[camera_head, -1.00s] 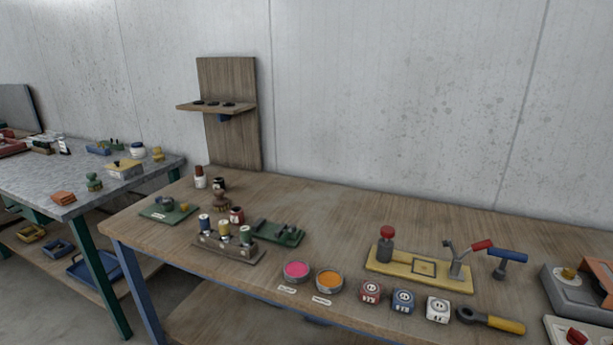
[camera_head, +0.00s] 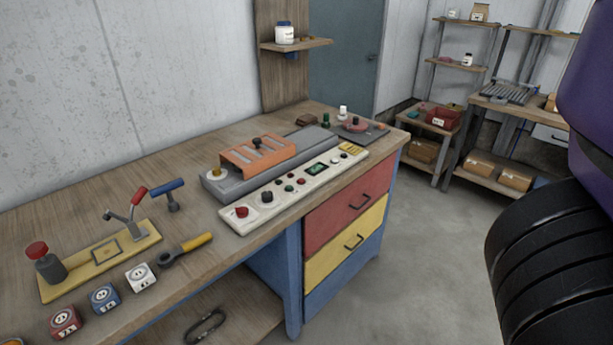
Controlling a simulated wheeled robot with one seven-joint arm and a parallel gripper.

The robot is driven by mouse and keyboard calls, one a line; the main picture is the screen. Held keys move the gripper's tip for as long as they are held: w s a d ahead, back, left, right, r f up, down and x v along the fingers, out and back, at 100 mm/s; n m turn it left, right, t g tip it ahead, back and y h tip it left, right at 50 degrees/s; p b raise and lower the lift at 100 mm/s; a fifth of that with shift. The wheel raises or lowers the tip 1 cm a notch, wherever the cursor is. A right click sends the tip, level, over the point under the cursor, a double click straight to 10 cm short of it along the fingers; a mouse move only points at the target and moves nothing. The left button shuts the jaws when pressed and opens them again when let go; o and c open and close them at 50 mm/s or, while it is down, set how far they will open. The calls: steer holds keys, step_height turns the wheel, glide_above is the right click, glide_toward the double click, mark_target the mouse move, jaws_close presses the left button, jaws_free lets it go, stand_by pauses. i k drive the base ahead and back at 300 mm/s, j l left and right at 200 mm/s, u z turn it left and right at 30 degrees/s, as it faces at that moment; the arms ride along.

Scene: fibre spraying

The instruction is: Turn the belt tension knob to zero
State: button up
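A long cream control panel (camera_head: 306,184) lies along the front edge of the wooden bench. At its left end are a red knob (camera_head: 241,212) and a black knob (camera_head: 266,197). Several small red, dark and green buttons, a green display (camera_head: 317,169) and more small knobs follow to the right. The markings are too small to read, so I cannot tell which one is the belt tension knob. Behind the panel is a grey machine with an orange slotted cover (camera_head: 258,152) and a yellow knob (camera_head: 216,172). My gripper is not in view; a black and purple part of my arm fills the right edge.
Left of the panel on the bench are a yellow-handled tool (camera_head: 186,248), a blue-handled tool (camera_head: 167,192), a yellow-based fixture (camera_head: 98,262) and several small boxes. Red, yellow and blue drawers (camera_head: 346,235) sit below the panel. Open floor (camera_head: 430,240) lies to the right.

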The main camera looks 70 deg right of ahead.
mark_target(267, 197)
steer(key=k+j+z, duration=0.15)
steer(key=z, duration=1.25)
